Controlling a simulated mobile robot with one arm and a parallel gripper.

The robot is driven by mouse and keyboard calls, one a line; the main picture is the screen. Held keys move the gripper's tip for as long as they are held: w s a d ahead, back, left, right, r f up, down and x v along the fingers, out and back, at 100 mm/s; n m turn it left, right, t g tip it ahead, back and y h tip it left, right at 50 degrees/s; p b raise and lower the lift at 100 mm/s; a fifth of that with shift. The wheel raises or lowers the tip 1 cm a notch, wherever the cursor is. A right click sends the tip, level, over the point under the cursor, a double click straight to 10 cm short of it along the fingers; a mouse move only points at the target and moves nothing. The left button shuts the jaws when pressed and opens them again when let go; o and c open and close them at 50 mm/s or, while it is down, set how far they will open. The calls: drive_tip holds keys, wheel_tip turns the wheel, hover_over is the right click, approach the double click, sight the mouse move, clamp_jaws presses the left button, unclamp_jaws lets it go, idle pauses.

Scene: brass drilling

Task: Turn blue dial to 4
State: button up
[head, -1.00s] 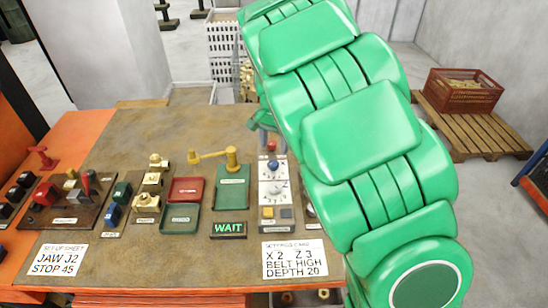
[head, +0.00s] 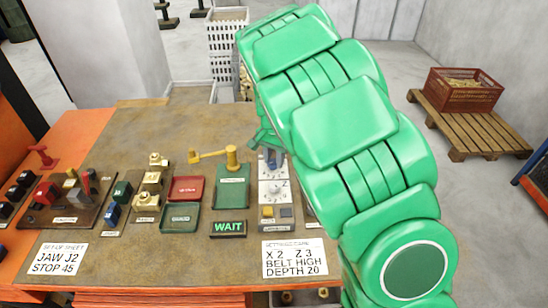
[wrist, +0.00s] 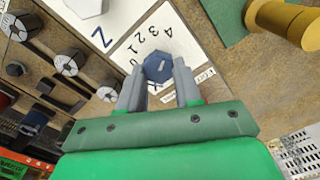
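The blue dial (wrist: 158,68) is a faceted knob with a short white line on its top. It sits on a white plate (wrist: 140,38) marked with numbers, of which 4, 3, 2 and 1 show. The number its line points to is hard to read. My gripper (wrist: 160,70) is open, with its two grey fingertips apart at either side of the dial's near edge. I cannot tell whether they touch it. In the head view my gripper (head: 268,142) is over the back of the dial panel and partly covers the blue dial.
A white dial (head: 272,190) marked Z sits in front of the blue one. A yellow crank (head: 231,157) stands on a green tray (head: 232,192) to the left. A settings card (head: 294,258) reads X 2, Z 3. A lit WAIT sign (head: 228,228) is nearby.

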sight(274, 161)
drive_tip(key=c, duration=0.5)
drive_tip(key=shift+o, duration=0.2)
drive_tip(key=shift+n, duration=0.5)
drive_tip(key=o, duration=1)
drive_tip(key=shift+o, duration=0.2)
drive_tip(key=shift+r, duration=0.1)
drive_tip(key=shift+r, duration=3.85)
